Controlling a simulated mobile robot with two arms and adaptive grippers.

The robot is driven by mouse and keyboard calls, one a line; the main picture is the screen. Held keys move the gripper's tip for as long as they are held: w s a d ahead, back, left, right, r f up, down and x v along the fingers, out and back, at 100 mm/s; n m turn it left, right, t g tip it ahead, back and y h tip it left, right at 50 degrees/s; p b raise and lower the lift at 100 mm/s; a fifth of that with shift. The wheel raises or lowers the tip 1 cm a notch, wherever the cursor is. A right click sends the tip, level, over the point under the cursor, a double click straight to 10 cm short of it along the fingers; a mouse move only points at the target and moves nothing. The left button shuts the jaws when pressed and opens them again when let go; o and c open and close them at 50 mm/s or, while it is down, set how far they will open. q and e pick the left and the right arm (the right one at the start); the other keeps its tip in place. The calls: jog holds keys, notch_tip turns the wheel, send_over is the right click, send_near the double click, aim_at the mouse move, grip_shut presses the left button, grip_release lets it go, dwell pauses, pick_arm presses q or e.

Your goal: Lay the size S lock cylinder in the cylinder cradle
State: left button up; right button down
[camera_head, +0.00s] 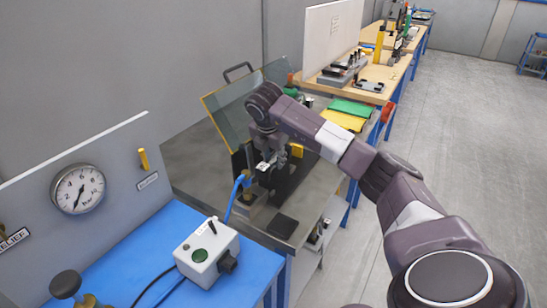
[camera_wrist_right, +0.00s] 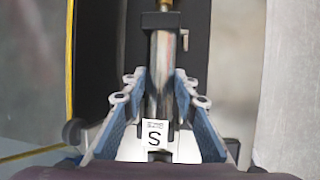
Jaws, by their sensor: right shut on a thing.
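My right gripper (camera_head: 265,160) reaches down over the grey metal bench in the head view. In the right wrist view its blue-padded fingers (camera_wrist_right: 158,88) are shut on the size S lock cylinder (camera_wrist_right: 160,62), a grey metal cylinder with a brass end at the top of the picture. A white tag marked S (camera_wrist_right: 154,138) shows between the fingers. Dark surfaces lie behind the cylinder in the wrist view. I cannot clearly make out the cylinder cradle; the gripper and arm cover much of that spot. My left gripper is not in view.
A tilted clear panel with a yellow edge (camera_head: 222,112) stands close left of the gripper. A blue hose (camera_head: 239,185) rises beside it. A grey switch box (camera_head: 207,252) sits on the blue bench in front. Green (camera_head: 351,108) and yellow (camera_head: 340,121) mats lie behind.

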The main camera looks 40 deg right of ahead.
jog(key=shift+f+b, duration=1.8)
jog(key=shift+f, duration=0.65)
jog(key=c, duration=1.9)
grip_release()
jog(key=o, duration=0.4)
jog(key=shift+s, duration=0.1)
jog(key=shift+o, duration=0.2)
jog(key=shift+a+f, duration=0.1)
jog(key=shift+f, duration=0.15)
jog(key=v, duration=1.2)
jog(key=shift+s+r, duration=0.1)
jog(key=shift+r, duration=0.1)
